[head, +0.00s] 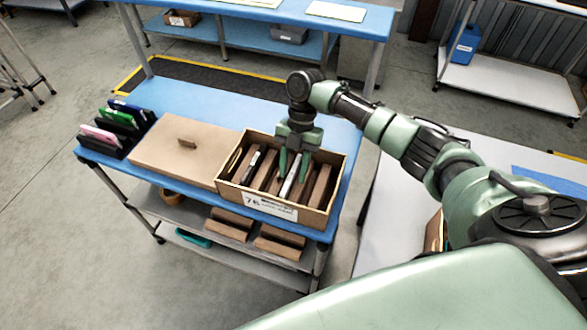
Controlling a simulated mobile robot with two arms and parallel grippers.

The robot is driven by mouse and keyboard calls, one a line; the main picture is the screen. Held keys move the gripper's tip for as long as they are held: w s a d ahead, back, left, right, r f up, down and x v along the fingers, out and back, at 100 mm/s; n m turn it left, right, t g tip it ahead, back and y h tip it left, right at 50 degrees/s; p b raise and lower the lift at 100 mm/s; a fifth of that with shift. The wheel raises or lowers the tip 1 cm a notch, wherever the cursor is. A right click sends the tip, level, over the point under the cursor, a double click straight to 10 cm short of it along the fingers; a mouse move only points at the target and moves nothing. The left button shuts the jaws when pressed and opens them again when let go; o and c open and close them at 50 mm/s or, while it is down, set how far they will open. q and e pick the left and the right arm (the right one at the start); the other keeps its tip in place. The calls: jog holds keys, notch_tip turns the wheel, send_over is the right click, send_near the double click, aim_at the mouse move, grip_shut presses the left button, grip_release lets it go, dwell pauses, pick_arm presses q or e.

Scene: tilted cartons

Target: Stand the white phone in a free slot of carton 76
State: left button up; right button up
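Carton 76 (269,207) is an open brown box with a "76" label on its front, standing at the right end of the blue-topped table. Brown dividers split it into slots. The white phone (290,179) stands tilted in a slot right of the middle. My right gripper (294,167) reaches down into the carton, with one green finger on each side of this phone. The fingers look spread, with small gaps to the phone. The phone's lower end is hidden in the slot. Another light-edged dark phone (254,163) stands in a slot further left. My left gripper is out of view.
A closed brown carton (180,150) lies left of carton 76, close against it. A black rack (104,148) with several coloured phones stands at the table's left end. Lower shelves hold brown boxes (230,223). The blue strip behind the cartons is clear.

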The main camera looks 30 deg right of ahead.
jog(key=b+v, duration=0.2)
jog(key=v, duration=0.5)
jog(key=shift+w+d+r, duration=0.1)
jog(key=shift+r, duration=0.2)
jog(key=shift+r, duration=0.15)
notch_tip(320, 180, up, 7)
jog(key=p, duration=0.6)
jog(key=shift+p, duration=0.4)
